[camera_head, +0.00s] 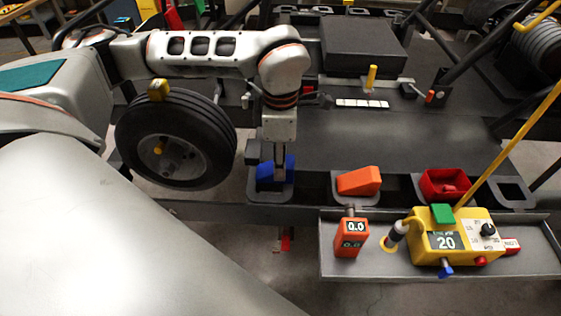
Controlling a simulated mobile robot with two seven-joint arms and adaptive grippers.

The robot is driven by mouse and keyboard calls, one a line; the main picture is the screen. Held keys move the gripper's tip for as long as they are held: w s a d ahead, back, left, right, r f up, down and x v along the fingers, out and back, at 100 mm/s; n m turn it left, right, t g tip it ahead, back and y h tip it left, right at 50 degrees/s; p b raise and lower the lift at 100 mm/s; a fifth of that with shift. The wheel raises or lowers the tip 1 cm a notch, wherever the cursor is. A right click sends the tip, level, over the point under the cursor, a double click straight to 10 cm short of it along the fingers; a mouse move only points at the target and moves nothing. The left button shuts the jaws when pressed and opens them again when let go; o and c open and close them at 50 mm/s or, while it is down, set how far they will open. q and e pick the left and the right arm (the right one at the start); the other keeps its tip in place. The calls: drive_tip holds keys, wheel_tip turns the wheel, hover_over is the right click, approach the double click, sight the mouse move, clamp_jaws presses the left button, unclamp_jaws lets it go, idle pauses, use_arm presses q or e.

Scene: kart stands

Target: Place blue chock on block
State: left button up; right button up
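The blue chock (266,174) sits in a dark grey holder (270,195) at the front left edge of the kart's flat deck. My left gripper (280,172) points straight down at the chock, its finger ends overlapping it in the picture. The fingers show nearly edge-on, so I cannot tell whether they grip it. A large black block (362,45) lies at the back of the deck. I cannot tell if this is the task's block. My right gripper is not in view.
A tray (335,268) in front carries a yellow box (450,236) and an orange gauge (351,238). A tyre (175,138) stands left of the gripper.

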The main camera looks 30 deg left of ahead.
use_arm(q)
drive_tip(key=shift+f, duration=0.25)
drive_tip(key=shift+f, duration=0.2)
drive_tip(key=o, duration=1.2)
drive_tip(key=shift+r, duration=0.1)
wheel_tip(320, 180, up, 12)
drive_tip(key=shift+r, duration=0.15)
